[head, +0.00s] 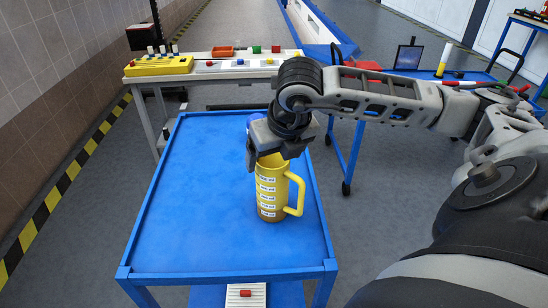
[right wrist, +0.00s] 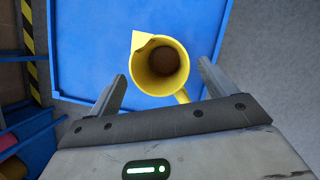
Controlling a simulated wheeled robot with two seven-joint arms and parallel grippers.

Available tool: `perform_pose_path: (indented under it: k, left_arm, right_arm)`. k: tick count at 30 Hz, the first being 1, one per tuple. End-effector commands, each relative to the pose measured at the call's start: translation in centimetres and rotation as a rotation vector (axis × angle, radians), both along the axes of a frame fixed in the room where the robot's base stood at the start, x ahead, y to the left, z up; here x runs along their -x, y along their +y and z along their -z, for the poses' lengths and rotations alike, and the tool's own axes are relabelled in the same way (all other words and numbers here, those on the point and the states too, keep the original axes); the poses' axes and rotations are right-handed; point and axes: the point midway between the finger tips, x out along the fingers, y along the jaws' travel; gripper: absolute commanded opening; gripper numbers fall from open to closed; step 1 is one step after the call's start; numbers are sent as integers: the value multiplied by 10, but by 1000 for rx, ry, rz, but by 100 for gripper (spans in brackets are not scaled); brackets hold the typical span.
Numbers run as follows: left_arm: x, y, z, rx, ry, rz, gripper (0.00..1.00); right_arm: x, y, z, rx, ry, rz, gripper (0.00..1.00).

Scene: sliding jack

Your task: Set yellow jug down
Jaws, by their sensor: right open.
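The yellow jug (head: 270,190) stands upright on the blue table top (head: 200,220), with white label strips on its side and its handle to the right. My right gripper (head: 268,150) is over the jug's top in the head view and hides part of the rim. In the right wrist view the jug (right wrist: 162,65) is seen from above, with a dark brownish inside. The fingers of my right gripper (right wrist: 160,88) are spread apart on either side of it, with gaps showing. My left gripper is not in view.
The table top left of the jug is clear. A workbench (head: 215,70) with a yellow block unit (head: 158,66) stands behind. Another blue table (head: 440,75) is at the back right.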

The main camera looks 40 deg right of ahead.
Motion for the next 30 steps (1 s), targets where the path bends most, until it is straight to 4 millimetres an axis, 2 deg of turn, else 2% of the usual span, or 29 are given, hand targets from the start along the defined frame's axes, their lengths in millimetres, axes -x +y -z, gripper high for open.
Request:
perform_pose_path:
  k: [6, 13, 18, 30]
  left_arm:
    - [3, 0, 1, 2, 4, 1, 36]
    - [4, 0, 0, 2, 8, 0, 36]
    - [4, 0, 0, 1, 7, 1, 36]
    - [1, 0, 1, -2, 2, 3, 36]
  right_arm:
    - [17, 6, -46, 2, -6, -2, 84]
    - [31, 10, -81, 0, -4, 0, 84]
    - [36, 12, -91, 1, -1, -1, 84]
    - [36, 12, -91, 1, 0, -1, 84]
